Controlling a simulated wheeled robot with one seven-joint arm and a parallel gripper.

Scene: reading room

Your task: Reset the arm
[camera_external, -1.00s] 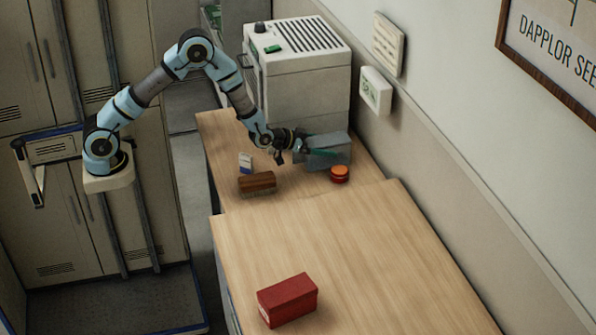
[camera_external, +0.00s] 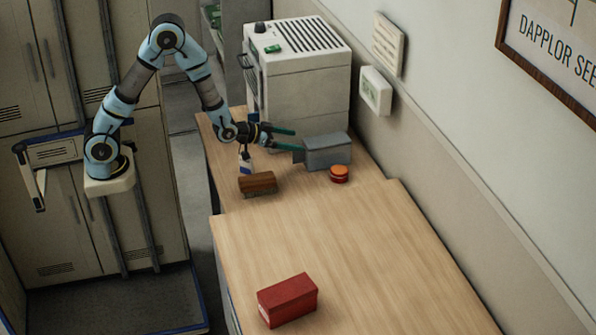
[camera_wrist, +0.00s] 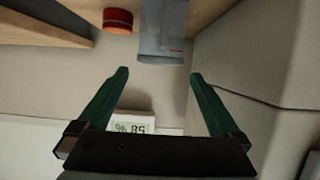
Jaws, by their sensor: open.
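My gripper (camera_external: 296,140) is open and empty, with its two green fingers spread, above the far part of the wooden counter. The arm is bent at a raised elbow. A grey box (camera_external: 329,154) stands on the counter just right of the fingertips. In the wrist view my fingers (camera_wrist: 160,74) are apart with nothing between them, and the grey box (camera_wrist: 162,32) shows beyond the tips. The box's left end is partly hidden behind the fingers in the external view.
A brown block-like object (camera_external: 257,183) and a small white-and-blue item (camera_external: 245,163) are near the left edge. A large white machine (camera_external: 297,75) stands behind. A red box (camera_external: 287,299) sits on the near counter (camera_external: 370,270).

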